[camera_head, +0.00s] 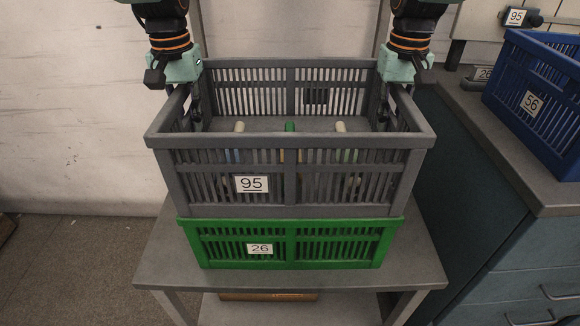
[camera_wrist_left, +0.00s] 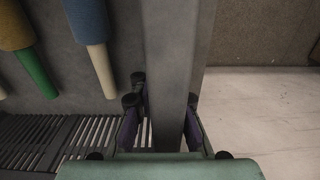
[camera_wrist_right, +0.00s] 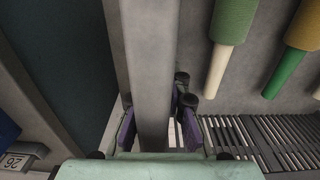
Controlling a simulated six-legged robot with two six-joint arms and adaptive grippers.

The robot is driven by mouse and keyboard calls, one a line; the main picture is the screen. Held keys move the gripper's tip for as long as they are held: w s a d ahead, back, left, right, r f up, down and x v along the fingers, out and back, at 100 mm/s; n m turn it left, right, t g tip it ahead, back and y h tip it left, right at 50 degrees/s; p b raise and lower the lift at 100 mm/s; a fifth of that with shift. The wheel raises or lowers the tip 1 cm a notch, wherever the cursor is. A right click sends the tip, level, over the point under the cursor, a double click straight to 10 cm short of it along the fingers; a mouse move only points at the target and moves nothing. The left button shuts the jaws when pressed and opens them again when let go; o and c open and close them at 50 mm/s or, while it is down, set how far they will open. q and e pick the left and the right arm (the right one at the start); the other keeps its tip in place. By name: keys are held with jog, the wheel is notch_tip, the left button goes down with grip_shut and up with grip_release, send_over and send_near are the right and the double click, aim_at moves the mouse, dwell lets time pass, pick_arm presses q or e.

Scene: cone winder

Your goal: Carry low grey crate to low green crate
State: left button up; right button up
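The low grey crate (camera_head: 355,157), labelled 95, is level directly above the low green crate (camera_head: 335,246), labelled 26. Its bottom meets the green rim in the head view; I cannot tell whether it rests fully or hangs just above. My left gripper (camera_head: 184,92) has its fingers either side of the grey crate's left rim, which also shows in the left wrist view (camera_wrist_left: 175,60). My right gripper (camera_head: 394,92) is likewise closed around the right rim, seen in the right wrist view (camera_wrist_right: 152,60). The green crate's inside is hidden.
The crates are on a small grey table (camera_head: 165,262) with a lower shelf. At right, a blue crate (camera_head: 540,100) labelled 56 stands on a counter (camera_head: 500,150) close by.

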aim_at(181, 89)
pick_arm(q)
jog(key=o, duration=0.3)
jog(key=shift+s+r, duration=0.2)
pick_arm(e)
jog(key=o, duration=0.3)
jog(key=shift+s+r, duration=0.2)
pick_arm(q)
jog(key=shift+w, duration=0.2)
pick_arm(e)
jog(key=shift+w+f, duration=0.15)
jog(key=shift+w, duration=0.05)
pick_arm(q)
notch_tip(181, 89, up, 11)
jog(key=shift+f, duration=0.1)
pick_arm(e)
jog(key=shift+s, duration=0.1)
pick_arm(q)
jog(key=shift+s+r, duration=0.1)
jog(key=shift+r, duration=0.4)
pick_arm(e)
notch_tip(181, 89, up, 12)
